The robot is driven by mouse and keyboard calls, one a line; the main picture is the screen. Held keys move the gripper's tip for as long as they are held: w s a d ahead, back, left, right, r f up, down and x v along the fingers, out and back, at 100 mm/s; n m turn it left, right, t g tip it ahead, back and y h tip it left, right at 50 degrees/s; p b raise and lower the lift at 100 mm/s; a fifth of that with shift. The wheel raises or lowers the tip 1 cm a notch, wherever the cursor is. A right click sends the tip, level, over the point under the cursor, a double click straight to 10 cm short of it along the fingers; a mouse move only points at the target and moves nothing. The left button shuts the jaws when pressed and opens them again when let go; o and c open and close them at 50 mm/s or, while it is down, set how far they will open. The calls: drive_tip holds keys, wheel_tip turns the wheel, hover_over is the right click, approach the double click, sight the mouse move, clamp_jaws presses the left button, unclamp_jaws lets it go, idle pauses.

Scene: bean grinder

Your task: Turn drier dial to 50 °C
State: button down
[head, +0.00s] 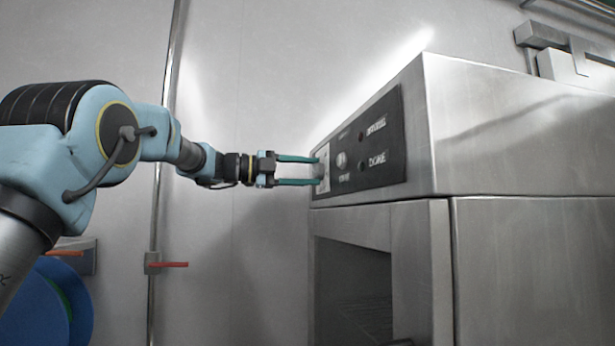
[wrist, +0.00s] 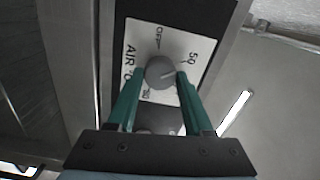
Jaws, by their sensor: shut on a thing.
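The drier dial (wrist: 159,66) is a round grey knob on a white printed plate (wrist: 176,42). The plate carries the marks OFF, 50 and others partly hidden by my fingers. The dial's pale pointer line aims to the right and slightly up, roughly toward the 50 mark. My gripper (wrist: 161,76) is shut on the dial, with one green finger on each side. In the head view my gripper (head: 319,171) reaches level to the left end of the black control panel (head: 374,145), where the dial itself is hard to make out.
The steel drier (head: 520,150) fills the right side, with an open chamber (head: 352,285) below the panel. Another knob and labels sit to the right on the panel. A wall pipe with a red-handled valve (head: 170,264) and a blue round thing (head: 45,305) are at left.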

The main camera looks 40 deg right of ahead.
idle(0.4)
drive_tip(key=shift+c, duration=1.5)
unclamp_jaws()
drive_tip(key=b+v, duration=0.2)
drive_tip(key=v, duration=0.9)
